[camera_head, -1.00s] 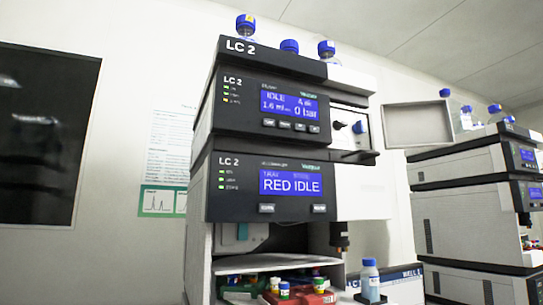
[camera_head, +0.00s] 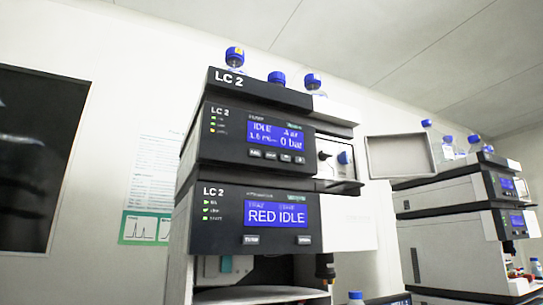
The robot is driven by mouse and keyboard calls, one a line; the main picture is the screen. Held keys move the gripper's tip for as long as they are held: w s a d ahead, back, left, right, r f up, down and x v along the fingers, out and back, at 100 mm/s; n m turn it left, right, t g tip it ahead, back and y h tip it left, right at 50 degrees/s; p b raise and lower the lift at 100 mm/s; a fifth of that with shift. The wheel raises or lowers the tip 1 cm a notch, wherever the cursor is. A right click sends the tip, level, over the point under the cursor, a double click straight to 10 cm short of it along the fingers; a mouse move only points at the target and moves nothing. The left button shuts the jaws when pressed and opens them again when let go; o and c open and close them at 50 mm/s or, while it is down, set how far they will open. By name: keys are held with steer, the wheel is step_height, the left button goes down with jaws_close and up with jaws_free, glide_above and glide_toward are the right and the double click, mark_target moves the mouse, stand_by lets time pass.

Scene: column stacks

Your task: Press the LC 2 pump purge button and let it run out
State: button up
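The LC 2 stack (camera_head: 262,92) stands in the middle of the head view, tilted in the picture. Its upper module is the pump (camera_head: 222,140), with a blue display (camera_head: 274,136) reading IDLE and 0 bar. A row of several small buttons (camera_head: 277,156) sits below that display; their labels are too small to read, so I cannot tell which is purge. A black knob and a blue knob (camera_head: 344,157) sit on the white panel right of the display. The panel door (camera_head: 400,156) stands open to the right. My gripper is not in view.
Below the pump, another LC 2 module (camera_head: 225,222) shows RED IDLE. Blue-capped bottles (camera_head: 276,78) stand on top of the stack. A second instrument stack (camera_head: 450,190) stands at the right. A dark panel (camera_head: 36,150) and a poster (camera_head: 150,195) are on the left wall.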

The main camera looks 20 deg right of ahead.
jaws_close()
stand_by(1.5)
